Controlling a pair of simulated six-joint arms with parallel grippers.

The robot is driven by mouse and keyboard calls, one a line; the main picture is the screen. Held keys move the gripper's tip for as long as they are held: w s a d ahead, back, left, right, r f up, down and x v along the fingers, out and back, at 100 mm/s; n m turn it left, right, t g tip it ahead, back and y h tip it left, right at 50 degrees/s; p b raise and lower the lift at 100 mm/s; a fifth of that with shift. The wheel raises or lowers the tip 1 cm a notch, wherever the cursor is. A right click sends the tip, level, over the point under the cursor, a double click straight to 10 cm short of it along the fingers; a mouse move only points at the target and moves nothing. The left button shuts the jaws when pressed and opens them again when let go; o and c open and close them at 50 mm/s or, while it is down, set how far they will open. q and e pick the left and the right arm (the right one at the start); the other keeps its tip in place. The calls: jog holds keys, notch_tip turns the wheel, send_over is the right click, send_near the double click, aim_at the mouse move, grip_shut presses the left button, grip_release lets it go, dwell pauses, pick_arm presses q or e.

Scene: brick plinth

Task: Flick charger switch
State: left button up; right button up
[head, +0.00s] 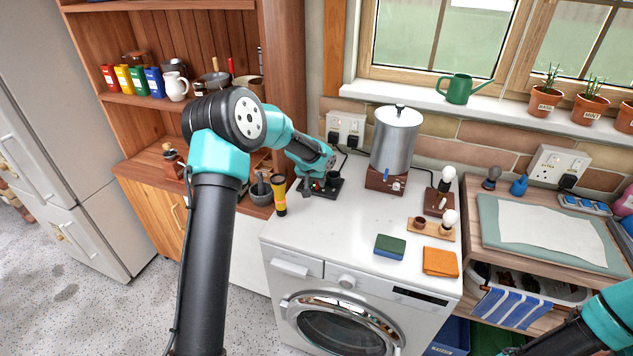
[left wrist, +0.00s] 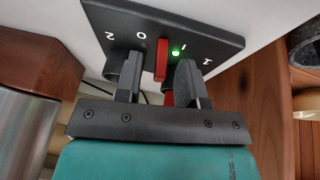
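The charger is a black plate (left wrist: 205,28) with white marks 2, O, I and 1, a lit green light and a red switch (left wrist: 161,58) between the O and I marks. It also shows on the white worktop in the head view (head: 334,193), partly hidden by my left arm. My left gripper (left wrist: 158,76) is over the charger, with a gap between its dark fingers. The fingers are on either side of the red switch in the picture; I cannot tell whether they touch it. Dark round parts and a second red part show behind the fingers. My right gripper is outside the view.
A yellow and black torch (head: 279,195) stands left of the charger. A metal urn (head: 396,140) stands behind it to the right. A green sponge (head: 390,246) and an orange cloth (head: 440,262) lie on the worktop. The worktop's front middle is clear.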

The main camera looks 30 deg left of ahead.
pick_arm(q)
jog(key=shift+w+f, duration=0.1)
jog(key=shift+f, duration=0.2)
jog(key=shift+c, duration=0.4)
grip_shut()
jog(key=shift+d+m+y, duration=0.15)
jog(key=shift+d+y, duration=0.1)
jog(key=shift+y, duration=0.5)
jog(key=shift+d+m+y, duration=0.15)
jog(key=shift+d+y, duration=0.05)
jog(key=shift+y, duration=0.55)
jog(key=shift+o, duration=0.4)
grip_release()
